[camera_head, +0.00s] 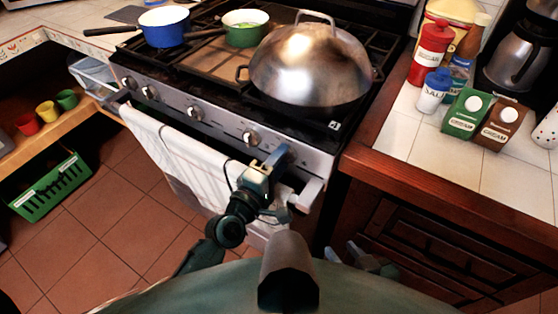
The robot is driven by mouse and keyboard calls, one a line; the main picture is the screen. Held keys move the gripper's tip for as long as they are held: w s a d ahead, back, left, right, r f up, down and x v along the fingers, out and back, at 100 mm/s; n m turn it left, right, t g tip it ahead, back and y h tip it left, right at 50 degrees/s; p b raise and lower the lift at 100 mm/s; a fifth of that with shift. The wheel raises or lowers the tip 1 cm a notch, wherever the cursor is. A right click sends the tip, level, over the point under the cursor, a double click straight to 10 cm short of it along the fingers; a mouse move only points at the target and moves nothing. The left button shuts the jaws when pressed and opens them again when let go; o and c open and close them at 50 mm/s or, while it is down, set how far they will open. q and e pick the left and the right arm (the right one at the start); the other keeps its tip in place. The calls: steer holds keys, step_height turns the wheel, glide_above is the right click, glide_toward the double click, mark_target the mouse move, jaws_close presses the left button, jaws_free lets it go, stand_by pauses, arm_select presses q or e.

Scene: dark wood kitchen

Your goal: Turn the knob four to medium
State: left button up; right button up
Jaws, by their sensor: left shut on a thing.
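The stove's front panel (220,122) runs from upper left to lower right, with several round silver knobs on it. The rightmost knob that I can see clearly (251,138) is just left of my left gripper. My left gripper (280,158) is at the right end of the panel and shut. It covers the knob there, which I take to be knob four, so its setting is hidden.
A large steel domed lid (310,65) covers a pan at the front right. Blue (164,27) and green (245,27) pots stand at the back. A white towel (180,155) hangs on the oven handle (311,194). Bottles and cartons stand on the right counter (405,135).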

stand_by(0.3)
arm_select(q)
steer(key=o, duration=0.9)
steer(key=shift+o, duration=0.2)
steer(key=b+v, duration=0.1)
steer(key=v, duration=1.2)
